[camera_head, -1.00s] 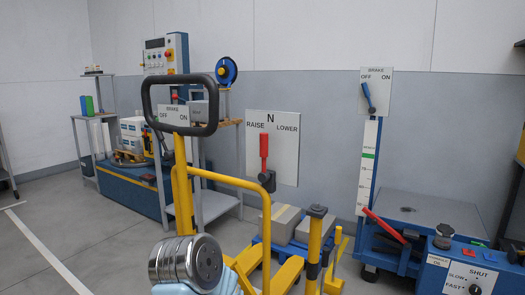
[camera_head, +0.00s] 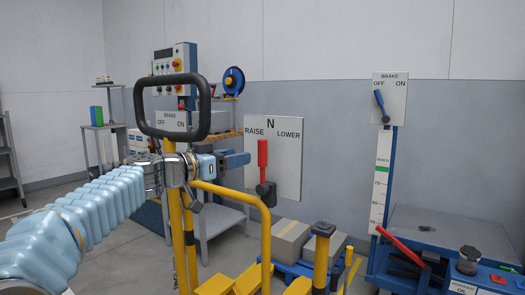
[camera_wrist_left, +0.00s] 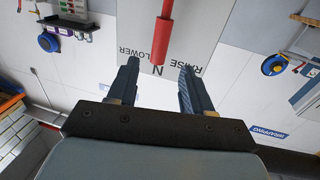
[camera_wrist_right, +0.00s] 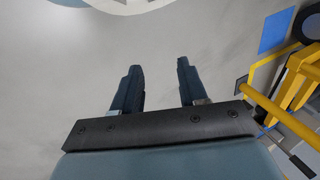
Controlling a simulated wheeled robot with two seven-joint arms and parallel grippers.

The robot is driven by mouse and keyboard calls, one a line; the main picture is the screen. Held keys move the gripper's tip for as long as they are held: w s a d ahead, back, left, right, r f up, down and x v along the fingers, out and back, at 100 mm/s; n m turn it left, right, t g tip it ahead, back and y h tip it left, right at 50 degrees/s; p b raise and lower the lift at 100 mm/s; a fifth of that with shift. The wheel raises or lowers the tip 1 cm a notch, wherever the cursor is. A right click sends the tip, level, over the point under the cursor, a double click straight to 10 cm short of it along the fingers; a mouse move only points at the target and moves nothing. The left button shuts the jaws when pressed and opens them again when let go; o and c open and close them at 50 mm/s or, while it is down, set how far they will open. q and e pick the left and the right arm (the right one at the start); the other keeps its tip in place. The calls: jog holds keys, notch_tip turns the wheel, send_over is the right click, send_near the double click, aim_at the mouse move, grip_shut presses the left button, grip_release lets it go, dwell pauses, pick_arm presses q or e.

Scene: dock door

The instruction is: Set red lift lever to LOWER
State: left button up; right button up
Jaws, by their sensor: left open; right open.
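The red lift lever (camera_head: 263,160) stands upright in front of a white plate (camera_head: 287,180) marked RAISE, N and LOWER, below the N. My left gripper (camera_head: 240,159) is open and level with the lever's red grip, a little to its left and apart from it. In the left wrist view the red lever (camera_wrist_left: 162,38) lies ahead of the gap between the open fingers (camera_wrist_left: 157,75), with nothing between them. My right gripper (camera_wrist_right: 160,75) is open and empty over the bare floor in its wrist view; the head view does not show it.
A blue lift table (camera_head: 400,260) with a red pedal lever (camera_head: 402,244) stands at right. Boxes (camera_head: 290,240) sit on a blue pallet.

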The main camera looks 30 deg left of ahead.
aim_at(259, 151)
pick_arm(q)
jog(key=p+x, duration=0.2)
jog(key=x, duration=0.6)
jog(key=shift+w+d+p, duration=0.1)
jog(key=shift+w+p, duration=0.2)
jog(key=shift+w, duration=0.05)
jog(key=shift+w+d+f, duration=0.1)
jog(key=shift+w+d, duration=0.05)
jog(key=shift+w, duration=0.45)
pick_arm(e)
jog(key=r, duration=0.2)
jog(key=a+r, duration=0.1)
jog(key=shift+s+a+r, duration=0.1)
jog(key=shift+s+r, duration=0.05)
jog(key=shift+s, duration=0.1)
pick_arm(q)
grip_shut()
